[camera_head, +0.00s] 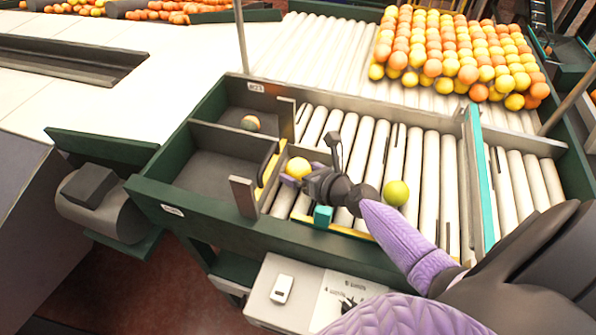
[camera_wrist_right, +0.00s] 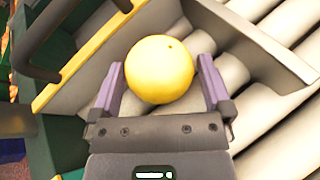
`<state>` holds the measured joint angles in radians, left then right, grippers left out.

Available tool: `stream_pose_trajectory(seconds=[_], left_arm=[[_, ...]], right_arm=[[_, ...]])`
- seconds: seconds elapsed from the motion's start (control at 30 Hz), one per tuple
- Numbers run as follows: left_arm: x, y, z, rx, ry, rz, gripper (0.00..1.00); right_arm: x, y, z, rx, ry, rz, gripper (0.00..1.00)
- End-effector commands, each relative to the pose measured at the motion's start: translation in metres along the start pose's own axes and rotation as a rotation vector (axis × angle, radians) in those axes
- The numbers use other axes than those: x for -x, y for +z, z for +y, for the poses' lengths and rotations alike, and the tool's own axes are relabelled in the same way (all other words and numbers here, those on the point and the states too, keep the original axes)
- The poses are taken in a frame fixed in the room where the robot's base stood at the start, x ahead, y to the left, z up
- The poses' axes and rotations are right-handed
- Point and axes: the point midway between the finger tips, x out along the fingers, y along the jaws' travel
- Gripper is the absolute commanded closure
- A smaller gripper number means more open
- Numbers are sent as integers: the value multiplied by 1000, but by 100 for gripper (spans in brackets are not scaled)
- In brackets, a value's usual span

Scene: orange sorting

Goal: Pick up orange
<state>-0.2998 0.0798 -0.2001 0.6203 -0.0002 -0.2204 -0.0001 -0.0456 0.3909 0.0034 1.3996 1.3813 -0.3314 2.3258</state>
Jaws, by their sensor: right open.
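A yellow-orange orange (camera_head: 298,168) lies on the rollers near the yellow-edged opening to the side bins. It also shows in the right wrist view (camera_wrist_right: 160,69), between the two purple fingers. My right gripper (camera_head: 297,178) is open around it, with a finger on each side; I cannot tell whether the fingers touch it. A greenish-yellow fruit (camera_head: 396,193) lies on the rollers to the right of my right gripper. A dark, mottled fruit (camera_head: 250,123) lies in the far side bin. My left gripper is not in view.
A large block of orange and yellow fruit (camera_head: 455,55) sits on the far rollers. A teal-edged divider (camera_head: 480,170) stands to the right. Green bin walls (camera_head: 215,225) and a grey upright plate (camera_head: 243,196) border the left. The near side bin (camera_head: 215,175) is empty.

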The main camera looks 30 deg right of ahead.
Motion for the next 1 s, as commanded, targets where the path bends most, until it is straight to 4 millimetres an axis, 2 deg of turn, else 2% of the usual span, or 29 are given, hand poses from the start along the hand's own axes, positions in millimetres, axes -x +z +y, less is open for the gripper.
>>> stream_pose_trajectory(seconds=[0.03, 0.07, 0.4, 0.6, 0.67, 0.83, 1.0], left_arm=[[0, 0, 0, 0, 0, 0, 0], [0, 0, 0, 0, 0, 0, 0], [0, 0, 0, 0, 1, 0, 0], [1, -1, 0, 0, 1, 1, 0], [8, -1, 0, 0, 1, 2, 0], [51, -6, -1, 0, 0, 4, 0], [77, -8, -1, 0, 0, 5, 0]], right_arm=[[0, 0, 0, 0, 0, 0, 0], [0, 0, 0, 0, 0, 0, 6], [0, 0, 0, 0, 0, 0, 78], [1, 1, 0, 0, 0, -1, 79], [4, 8, 2, 0, 0, -1, 79], [22, 54, 14, 0, 1, -4, 79], [36, 86, 22, 0, 2, -2, 79]])
